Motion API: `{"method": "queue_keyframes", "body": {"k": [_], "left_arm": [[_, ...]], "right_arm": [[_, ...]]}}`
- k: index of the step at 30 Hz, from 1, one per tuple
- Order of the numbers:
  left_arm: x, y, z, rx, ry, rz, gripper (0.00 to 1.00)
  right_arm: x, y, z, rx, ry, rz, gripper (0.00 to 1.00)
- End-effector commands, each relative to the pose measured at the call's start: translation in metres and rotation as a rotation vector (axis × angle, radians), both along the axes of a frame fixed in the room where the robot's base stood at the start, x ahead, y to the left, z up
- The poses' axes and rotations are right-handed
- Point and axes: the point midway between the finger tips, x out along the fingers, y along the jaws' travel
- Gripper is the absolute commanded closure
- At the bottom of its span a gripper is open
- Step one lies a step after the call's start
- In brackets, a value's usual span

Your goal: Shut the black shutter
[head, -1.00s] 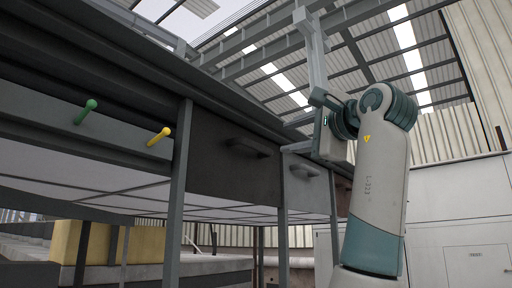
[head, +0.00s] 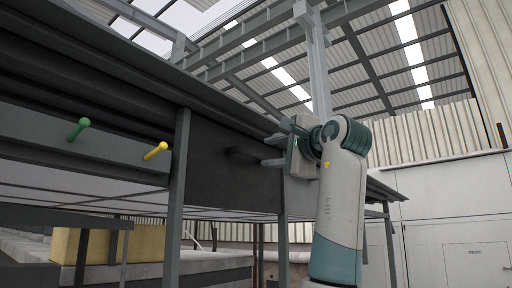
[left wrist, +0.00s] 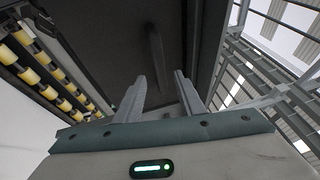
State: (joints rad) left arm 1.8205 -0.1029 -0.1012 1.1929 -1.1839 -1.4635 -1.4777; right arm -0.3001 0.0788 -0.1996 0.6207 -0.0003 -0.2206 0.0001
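The black shutter (head: 212,155) is a dark panel under the bench-like top, in the middle of the head view. Its dark bar handle (head: 243,153) sticks out near its right side. My left gripper (head: 272,146) is at the right end of the shutter, close to the handle. In the left wrist view its two fingers (left wrist: 160,78) are spread with nothing between them. The handle (left wrist: 155,52) runs ahead of the fingertips there, against the dark shutter face (left wrist: 105,40), and looks apart from them. My right gripper is in neither view.
A green knob (head: 78,128) and a yellow knob (head: 155,151) stick out from a grey rail to the left. A grey post (head: 179,190) stands left of the shutter. A roller row (left wrist: 45,70) shows at left in the wrist view. White cabinets (head: 460,210) stand at right.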

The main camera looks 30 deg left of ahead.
Motion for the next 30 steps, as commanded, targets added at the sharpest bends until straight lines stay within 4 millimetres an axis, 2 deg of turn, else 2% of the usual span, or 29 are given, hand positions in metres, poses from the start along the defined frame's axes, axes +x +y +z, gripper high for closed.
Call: {"method": "queue_keyframes", "body": {"k": [1,3,13,19,28,29,30], "left_arm": [[0.005,0.009,0.006,-0.002,0.003,0.002,0.64],[0.011,0.02,0.008,-0.002,0.002,0.001,0.64],[0.033,0.063,0.015,0.0,0.002,0.0,0.64],[0.038,0.073,0.015,0.0,0.001,0.0,0.64],[0.039,0.074,0.014,-0.001,0.0,0.0,0.64],[0.039,0.074,0.014,-0.001,0.0,0.0,0.67],[0.039,0.074,0.014,-0.001,0.0,0.0,0.76]], "right_arm": [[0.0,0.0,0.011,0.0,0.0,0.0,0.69],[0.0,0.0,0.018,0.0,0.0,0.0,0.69],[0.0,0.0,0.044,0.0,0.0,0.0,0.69],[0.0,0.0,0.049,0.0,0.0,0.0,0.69],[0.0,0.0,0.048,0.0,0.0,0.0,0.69],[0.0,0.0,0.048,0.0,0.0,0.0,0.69],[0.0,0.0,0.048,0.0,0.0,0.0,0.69]]}}
